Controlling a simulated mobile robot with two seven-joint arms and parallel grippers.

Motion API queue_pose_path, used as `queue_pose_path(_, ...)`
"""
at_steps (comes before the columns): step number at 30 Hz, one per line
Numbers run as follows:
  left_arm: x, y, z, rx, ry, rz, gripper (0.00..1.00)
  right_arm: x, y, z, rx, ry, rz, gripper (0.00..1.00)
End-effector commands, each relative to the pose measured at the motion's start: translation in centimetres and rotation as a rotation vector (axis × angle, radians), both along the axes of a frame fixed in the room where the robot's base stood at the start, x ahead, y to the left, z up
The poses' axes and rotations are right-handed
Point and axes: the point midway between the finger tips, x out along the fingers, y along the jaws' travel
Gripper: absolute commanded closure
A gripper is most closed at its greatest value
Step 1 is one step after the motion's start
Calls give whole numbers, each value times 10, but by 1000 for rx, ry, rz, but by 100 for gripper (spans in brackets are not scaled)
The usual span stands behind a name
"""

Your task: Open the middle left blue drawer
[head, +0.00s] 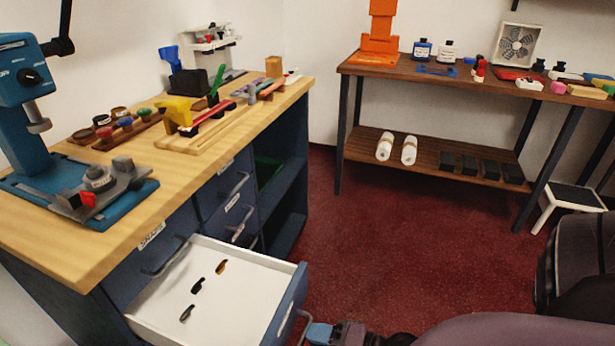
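The blue drawer (283,309) in the left column, below the top left drawer (152,254), is pulled well out of the bench. Its white inside shows, with two black pieces and a yellowish one on its floor. Its grey bar handle (306,318) is at the bottom edge of the head view. My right gripper (319,333) is right beside this handle, its light blue tip at or against the bar. I cannot tell whether its fingers are closed around it. My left gripper is not in view.
The wooden bench top (103,243) holds a blue press (22,115), jars and tools. More closed drawers (226,187) and open shelves stand right of the pulled-out drawer. A second table (440,84) and a white step stool (570,198) stand beyond. The red floor between is clear.

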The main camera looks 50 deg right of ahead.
Motion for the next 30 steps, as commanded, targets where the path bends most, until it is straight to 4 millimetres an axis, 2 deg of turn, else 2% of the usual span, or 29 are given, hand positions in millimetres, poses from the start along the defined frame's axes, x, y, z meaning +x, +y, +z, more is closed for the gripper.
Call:
queue_pose_path(6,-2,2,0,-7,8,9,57,-38,-14,10,-2,-1,1,65)
queue_pose_path(12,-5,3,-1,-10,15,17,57,-60,-22,15,-1,-2,0,65)
queue_pose_path(18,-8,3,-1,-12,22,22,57,-68,-25,16,0,-1,-1,65)
queue_pose_path(30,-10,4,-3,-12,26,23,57,-68,-25,16,1,-1,-1,65)
